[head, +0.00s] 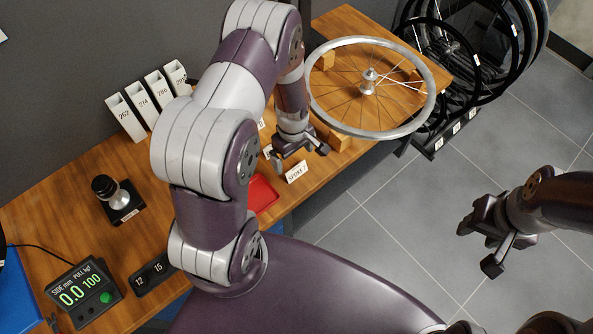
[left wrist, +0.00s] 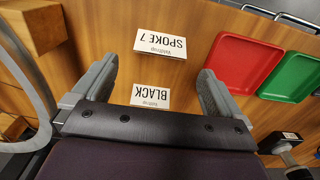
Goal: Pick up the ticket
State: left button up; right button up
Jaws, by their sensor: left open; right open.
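Two white cards lie on the wooden bench below my left gripper, and I cannot tell which one is the ticket. The card reading SPOKE 7 (head: 297,171) lies just in front of the gripper in the head view; it also shows in the left wrist view (left wrist: 160,45), beyond the fingertips. The card reading BLACK (left wrist: 150,96) lies between the open fingers in that picture. My left gripper (head: 298,158) is open and empty, apparently above the bench; its fingers frame the left wrist view (left wrist: 158,70). My right gripper (head: 478,248) is open and empty over the floor at right.
A red tray (left wrist: 245,64) and a green tray (left wrist: 292,78) sit right of the cards in the left wrist view. A spoked wheel (head: 425,100) rests on wooden blocks (head: 339,143). Numbered white holders (head: 126,117) and a gauge display (head: 84,292) stand on the left.

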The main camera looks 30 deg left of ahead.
aim_at(295, 166)
pick_arm(q)
jog(key=shift+s+f, duration=0.15)
jog(key=shift+f, duration=0.35)
jog(key=f, duration=0.3)
jog(key=f+b, duration=0.1)
jog(key=f, duration=0.1)
jog(key=shift+d, duration=0.3)
jog(key=shift+r, duration=0.1)
jog(key=c, duration=1)
jog(key=shift+c, duration=0.2)
jog(key=shift+r, duration=0.1)
